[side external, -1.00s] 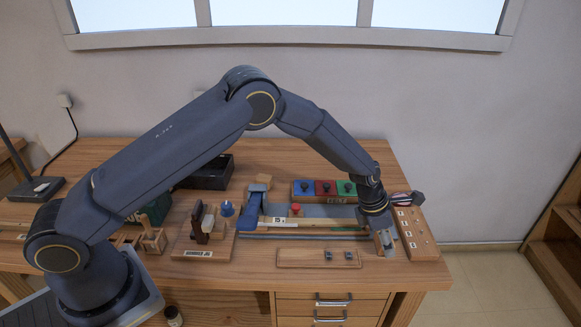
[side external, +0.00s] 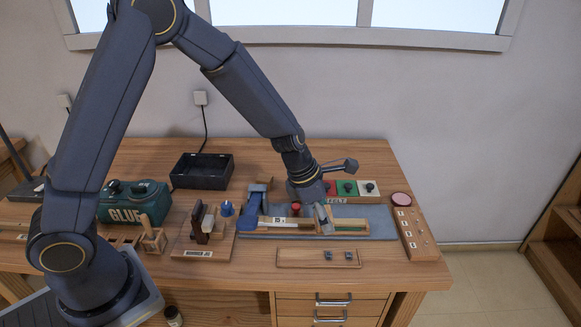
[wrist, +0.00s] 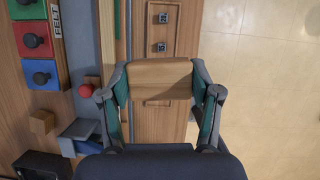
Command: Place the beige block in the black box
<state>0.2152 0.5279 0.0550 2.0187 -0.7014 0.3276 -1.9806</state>
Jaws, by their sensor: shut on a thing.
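My gripper (side external: 324,218) hangs over the right part of the work mat, left of the numbered wooden strip. In the wrist view, my gripper (wrist: 160,72) is shut on a beige wooden block (wrist: 160,80), with one finger on each side of it. The block is hard to make out in the side view. The black box (side external: 190,183) stands open at the back of the table, left of my gripper and well apart from it. Its dark corner shows at the lower left in the wrist view (wrist: 35,163). Its inside looks empty.
A blue clamp-like tool (side external: 254,222), a red knob (side external: 295,208) and a small wooden cube (wrist: 41,121) lie between gripper and box. Coloured knobbed blocks (side external: 346,189) stand behind. A green glue can (side external: 134,203) and wooden tool rack (side external: 203,237) stand left.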

